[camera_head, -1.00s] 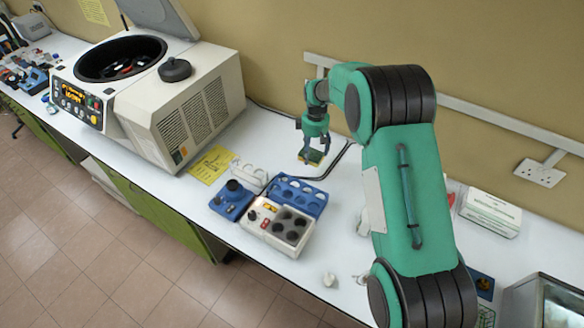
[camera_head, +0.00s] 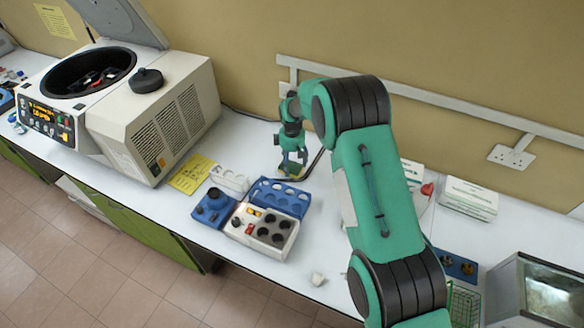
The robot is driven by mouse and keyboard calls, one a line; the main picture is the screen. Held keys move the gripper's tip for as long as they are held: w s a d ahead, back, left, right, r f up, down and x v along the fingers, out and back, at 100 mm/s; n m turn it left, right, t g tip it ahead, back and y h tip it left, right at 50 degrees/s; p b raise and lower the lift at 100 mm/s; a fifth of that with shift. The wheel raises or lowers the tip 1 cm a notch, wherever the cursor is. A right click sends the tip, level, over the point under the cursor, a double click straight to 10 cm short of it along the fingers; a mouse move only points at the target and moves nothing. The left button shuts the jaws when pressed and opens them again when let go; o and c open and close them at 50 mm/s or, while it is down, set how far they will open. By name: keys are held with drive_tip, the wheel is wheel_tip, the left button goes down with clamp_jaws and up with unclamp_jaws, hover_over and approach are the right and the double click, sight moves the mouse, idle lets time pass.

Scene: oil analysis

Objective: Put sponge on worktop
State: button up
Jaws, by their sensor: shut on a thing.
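My gripper (camera_head: 292,166) hangs from the bent green and black arm, close to the wall side of the worktop. It is shut on a small yellow and green sponge (camera_head: 291,171), which is partly hidden by the fingers. The sponge is at or just above the white worktop (camera_head: 238,150); I cannot tell whether it touches. The blue rack stands just in front of the gripper.
A blue rack (camera_head: 280,195), a white block with dark wells (camera_head: 262,229) and a blue holder (camera_head: 213,207) stand in front. An open centrifuge (camera_head: 150,110) is at left, with a yellow sheet (camera_head: 191,174) beside it. White boxes (camera_head: 469,198) stand at right.

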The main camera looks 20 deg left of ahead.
sight(292, 164)
drive_tip(key=shift+f, duration=1.2)
drive_tip(key=shift+f, duration=0.1)
drive_tip(key=o, duration=0.7)
wheel_tip(292, 164, up, 12)
drive_tip(key=shift+r, duration=0.15)
idle(0.4)
